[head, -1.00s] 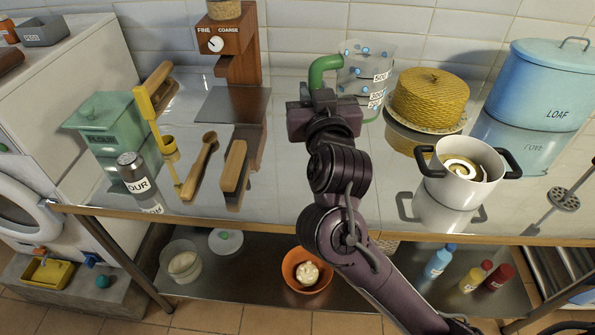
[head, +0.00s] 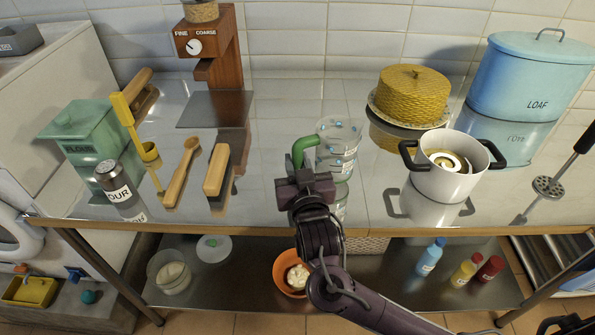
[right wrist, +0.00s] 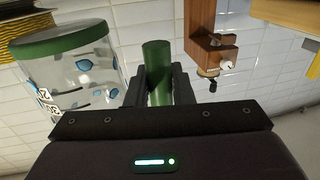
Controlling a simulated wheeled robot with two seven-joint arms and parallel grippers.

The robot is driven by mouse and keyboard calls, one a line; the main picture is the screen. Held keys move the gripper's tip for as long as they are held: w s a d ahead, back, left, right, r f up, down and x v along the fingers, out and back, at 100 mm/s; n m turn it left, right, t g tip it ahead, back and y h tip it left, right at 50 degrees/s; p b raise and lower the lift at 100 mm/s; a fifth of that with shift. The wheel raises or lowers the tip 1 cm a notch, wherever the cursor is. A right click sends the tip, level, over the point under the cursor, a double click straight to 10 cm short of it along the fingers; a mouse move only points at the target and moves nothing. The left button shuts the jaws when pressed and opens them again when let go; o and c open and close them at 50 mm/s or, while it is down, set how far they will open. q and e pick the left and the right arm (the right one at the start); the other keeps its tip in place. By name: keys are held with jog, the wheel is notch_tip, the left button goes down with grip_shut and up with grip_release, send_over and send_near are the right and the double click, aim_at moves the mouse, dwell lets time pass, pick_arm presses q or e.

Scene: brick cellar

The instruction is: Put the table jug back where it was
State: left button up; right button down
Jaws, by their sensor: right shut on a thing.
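The table jug (head: 345,146) is clear with blue spots and a green handle (head: 300,150). It is upright over the middle of the shiny counter (head: 275,195), with its reflection right below it. I cannot tell whether its base touches the counter. My right gripper (head: 303,172) is shut on the green handle, on the near left side of the jug. In the right wrist view the handle (right wrist: 158,70) stands between the two fingers, and the jug (right wrist: 90,72) shows beside them with a green band. My left gripper is not in view.
A white pot (head: 447,183) and a yellow woven cake cover (head: 412,94) stand right of the jug. A blue loaf bin (head: 527,85) is at the back right. A brush (head: 217,170), wooden spoon (head: 181,172) and grinder (head: 212,45) are to the left. The counter behind the jug is clear.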

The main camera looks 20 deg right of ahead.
jog(key=shift+f, duration=1.2)
jog(key=shift+f, duration=0.15)
jog(key=c, duration=1.3)
grip_release()
jog(key=shift+o, duration=0.2)
jog(key=shift+s, duration=0.15)
jog(key=s, duration=1.1)
jog(key=shift+s+a+r+b, duration=0.2)
jog(key=shift+s+a+b, duration=0.1)
jog(key=shift+a+b, duration=0.15)
